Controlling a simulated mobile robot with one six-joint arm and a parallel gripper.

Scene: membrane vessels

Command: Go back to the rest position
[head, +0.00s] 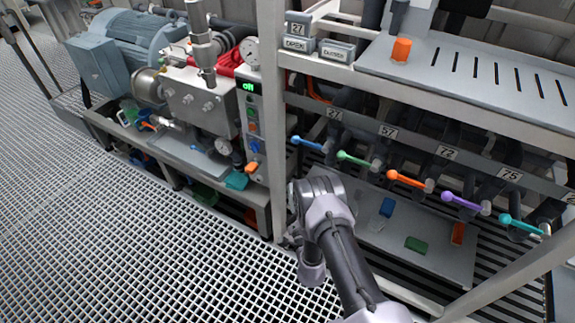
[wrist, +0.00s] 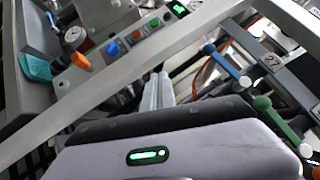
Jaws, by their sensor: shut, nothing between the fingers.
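My gripper (wrist: 158,88) shows in the wrist view beyond its pale housing. Its two grey fingers are together, with nothing between them. In the head view my arm reaches up from the bottom edge to the rack's left upright; the fingers cannot be made out there. The fingers appear in front of the space between the pump's control box and the valve rack.
The metal upright (head: 271,120) stands close by my arm. Orange (head: 406,180), purple (head: 461,202) and teal (head: 521,224) handles continue rightward. A lower tray (head: 375,235) holds coloured blocks. The pump skid (head: 200,105) stands left. The grated floor (head: 110,235) at left is open.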

